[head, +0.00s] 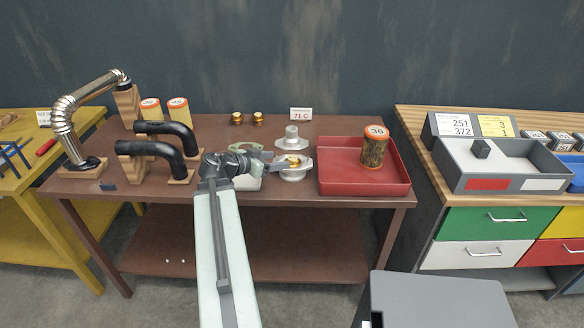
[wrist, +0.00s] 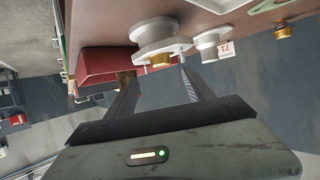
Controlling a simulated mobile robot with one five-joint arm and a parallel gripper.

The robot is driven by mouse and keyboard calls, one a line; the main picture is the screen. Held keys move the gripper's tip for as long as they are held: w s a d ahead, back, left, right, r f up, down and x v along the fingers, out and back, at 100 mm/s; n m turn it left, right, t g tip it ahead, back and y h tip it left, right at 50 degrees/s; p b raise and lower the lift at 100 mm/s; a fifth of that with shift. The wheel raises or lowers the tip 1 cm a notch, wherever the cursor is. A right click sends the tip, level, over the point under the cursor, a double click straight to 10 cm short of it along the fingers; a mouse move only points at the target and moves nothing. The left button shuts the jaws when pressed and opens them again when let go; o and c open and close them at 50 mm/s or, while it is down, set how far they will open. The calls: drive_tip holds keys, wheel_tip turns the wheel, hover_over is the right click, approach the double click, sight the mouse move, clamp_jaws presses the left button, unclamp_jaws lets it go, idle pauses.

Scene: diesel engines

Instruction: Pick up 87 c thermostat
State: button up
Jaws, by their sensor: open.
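No label reading 87 C is legible. A brass thermostat-like piece (head: 293,161) sits in an open grey housing (head: 296,175) at the table's middle front. In the wrist view the same brass piece (wrist: 161,62) shows at the housing (wrist: 165,32), between the finger ends. My gripper (wrist: 157,74) is open, with one finger on each side of the brass piece; I cannot tell if they touch it. In the head view my gripper (head: 273,167) reaches in from the left, beside the housing. Two more brass pieces (head: 247,118) stand at the back, left of a 71 C card (head: 301,114).
A red tray (head: 340,186) holding an orange-topped can (head: 374,150) is right of the housing. A grey cover (head: 292,138) stands just behind it, with a green gasket (head: 245,146) to its left. Black hoses (head: 150,148) are further left. The table's front edge is close.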

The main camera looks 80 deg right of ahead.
sight(292, 158)
drive_tip(key=b+x, duration=0.2)
drive_tip(key=x, duration=0.5)
drive_tip(key=shift+w+f, duration=0.1)
clamp_jaws()
